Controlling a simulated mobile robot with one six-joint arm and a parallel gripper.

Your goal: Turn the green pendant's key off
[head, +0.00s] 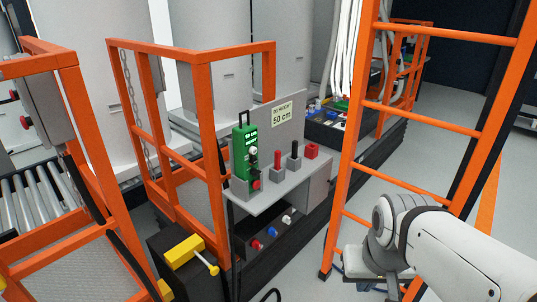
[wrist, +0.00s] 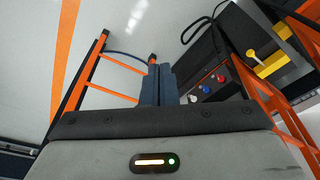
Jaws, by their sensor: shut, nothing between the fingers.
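The green pendant (head: 239,154) stands upright on the grey shelf (head: 274,190) in the middle of the head view. In the head view my arm is at the lower right, well apart from the pendant. The wrist view does not show the pendant.
An orange ladder (head: 433,112) rises between my arm and the shelf. Orange rails (head: 204,112) stand behind and left of the pendant. Red and dark levers (head: 278,161) and a red block (head: 312,150) share the shelf.

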